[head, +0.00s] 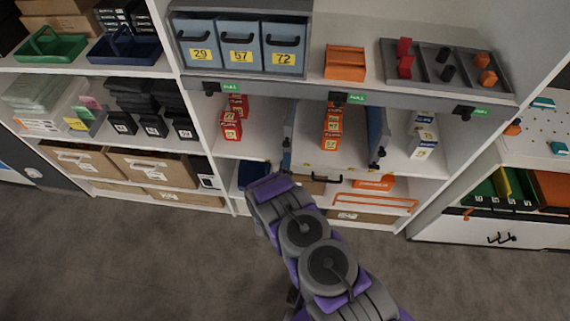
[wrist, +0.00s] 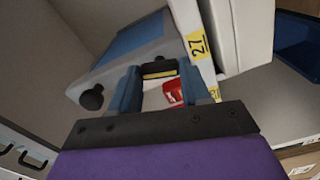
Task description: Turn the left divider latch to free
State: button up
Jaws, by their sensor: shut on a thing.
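The left divider (head: 288,134) stands upright as a blue-grey panel in the middle shelf bay. In the wrist view, a blue and grey panel (wrist: 137,37), apparently this divider, is close and tilted. My gripper (wrist: 160,80) has its two blue-grey fingers on either side of a small dark part with a yellow stripe, apparently the left divider latch (wrist: 158,71), and is shut on it. Its turn position is hard to read. In the head view my arm reaches to the foot of the left divider, and the fingertips are too small there to make out. The right divider (head: 377,133) stands apart.
Red cartons (head: 232,120) stand left of the left divider and orange cartons (head: 332,125) right of it. A red item (wrist: 173,93) shows beyond my fingers. A black knob (wrist: 91,97) sits left of them. A blue tray (head: 253,174) lies on the shelf below.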

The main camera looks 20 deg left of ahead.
jog(key=shift+s+f+n+b, duration=0.15)
jog(key=shift+n+b, duration=0.2)
jog(key=shift+n, duration=1.05)
jog(key=o, duration=1.1)
jog(key=shift+a, duration=0.1)
jog(key=shift+c, duration=0.2)
jog(key=p+v, duration=0.3)
jog(key=v, duration=1.4)
jog(key=shift+a, duration=0.1)
